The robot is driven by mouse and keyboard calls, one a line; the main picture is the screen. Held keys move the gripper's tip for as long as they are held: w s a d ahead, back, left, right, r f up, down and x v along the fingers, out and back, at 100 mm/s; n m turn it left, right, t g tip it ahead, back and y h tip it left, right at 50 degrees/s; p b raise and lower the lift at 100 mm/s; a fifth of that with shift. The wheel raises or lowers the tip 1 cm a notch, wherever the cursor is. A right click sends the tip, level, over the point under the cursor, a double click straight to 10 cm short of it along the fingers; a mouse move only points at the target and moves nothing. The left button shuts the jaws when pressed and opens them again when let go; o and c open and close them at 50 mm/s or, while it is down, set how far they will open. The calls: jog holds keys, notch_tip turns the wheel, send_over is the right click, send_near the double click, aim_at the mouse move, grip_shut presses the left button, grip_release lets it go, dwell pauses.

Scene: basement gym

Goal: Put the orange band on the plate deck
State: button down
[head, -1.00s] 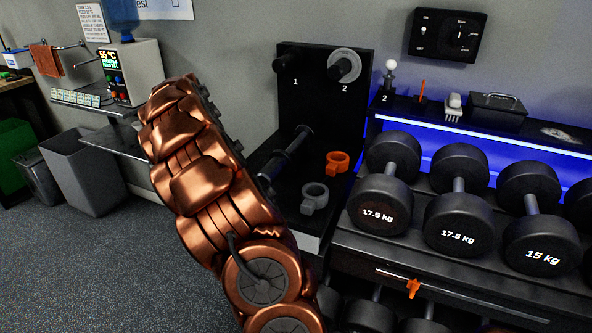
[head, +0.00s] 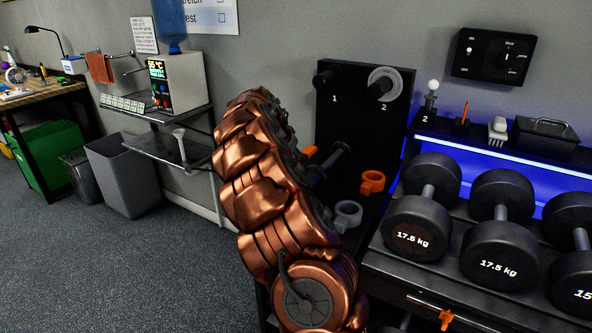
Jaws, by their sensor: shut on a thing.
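My copper arm (head: 262,205) reaches up in front of the black plate rack (head: 340,85). My gripper is hidden behind the arm. A small orange piece (head: 308,151) shows at the arm's right edge, left of the rack's lower peg (head: 338,155). It may be part of the orange band, but I cannot tell its shape or what holds it. The rack's low deck is mostly hidden by my arm. An orange ring collar (head: 372,182) and a grey ring collar (head: 348,214) are at the rack's lower right.
A dumbbell rack (head: 395,268) with several dumbbells stands close on the right. A glass side shelf (head: 165,148) and grey bin (head: 122,172) are on the left. The floor (head: 110,270) at the lower left is clear.

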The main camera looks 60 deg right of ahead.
jog(key=shift+f, duration=2.15)
jog(key=shift+f, duration=0.15)
jog(key=c, duration=0.8)
grip_release()
jog(key=b+v, duration=0.1)
jog(key=v, duration=1.1)
jog(key=shift+a, duration=0.15)
